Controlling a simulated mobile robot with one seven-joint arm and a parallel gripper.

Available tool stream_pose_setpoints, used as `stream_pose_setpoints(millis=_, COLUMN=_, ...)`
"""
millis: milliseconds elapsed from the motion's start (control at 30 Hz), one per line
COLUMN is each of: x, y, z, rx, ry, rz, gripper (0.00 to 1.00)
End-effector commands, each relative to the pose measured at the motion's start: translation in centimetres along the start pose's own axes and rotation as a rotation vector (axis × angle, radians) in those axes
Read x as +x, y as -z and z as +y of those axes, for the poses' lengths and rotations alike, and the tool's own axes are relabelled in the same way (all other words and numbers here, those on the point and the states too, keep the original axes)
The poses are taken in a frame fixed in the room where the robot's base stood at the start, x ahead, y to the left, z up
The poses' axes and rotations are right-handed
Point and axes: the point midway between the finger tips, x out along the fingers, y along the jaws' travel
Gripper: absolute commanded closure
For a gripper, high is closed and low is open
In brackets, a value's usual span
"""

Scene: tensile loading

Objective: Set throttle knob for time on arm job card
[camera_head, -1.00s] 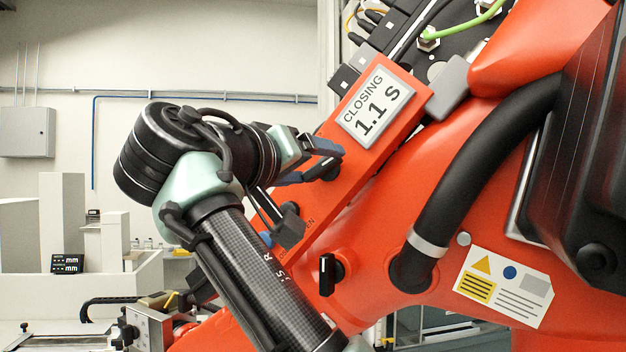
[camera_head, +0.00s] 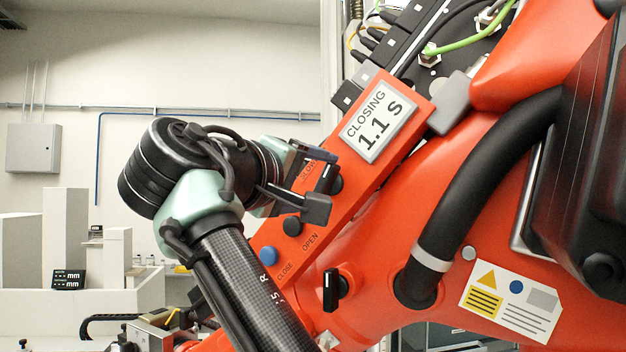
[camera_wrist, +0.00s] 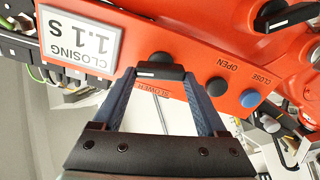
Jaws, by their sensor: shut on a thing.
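The throttle knob is a black bar-shaped knob (camera_wrist: 160,72) with a white mark, on an orange panel beside the word SLOWER. In the wrist view its bar lies almost level between my fingertips. My gripper (camera_wrist: 160,77) is shut on it, with one dark blue finger at each end. In the head view my gripper (camera_head: 322,180) is at the panel and partly hides the knob (camera_head: 336,183). The job card (camera_head: 379,124), a grey-framed plate reading CLOSING 1.1 S, is above the knob on the arm; it is upside down in the wrist view (camera_wrist: 80,35).
A black button (camera_head: 292,226) marked OPEN and a blue button (camera_head: 267,256) marked CLOSE sit below the knob. Another black knob (camera_head: 331,290) is lower on the orange arm. A thick black hose (camera_head: 470,165) curves at right. Green and black cables run above.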

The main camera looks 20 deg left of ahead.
Motion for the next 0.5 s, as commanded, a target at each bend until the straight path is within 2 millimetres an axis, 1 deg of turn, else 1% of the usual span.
stream_pose_setpoints(millis=333, x=0.13, y=-0.21, z=0.05, rx=-0.002, ry=0.000, rz=-0.006, gripper=0.81)
stream_pose_setpoints(millis=367, x=0.13, y=-0.20, z=0.05, rx=-0.002, ry=0.000, rz=-0.006, gripper=0.23)
stream_pose_setpoints(millis=400, x=0.12, y=-0.20, z=0.05, rx=-0.002, ry=0.000, rz=-0.005, gripper=0.16)
stream_pose_setpoints(millis=500, x=0.10, y=-0.15, z=0.05, rx=-0.002, ry=-0.001, rz=-0.004, gripper=0.00)
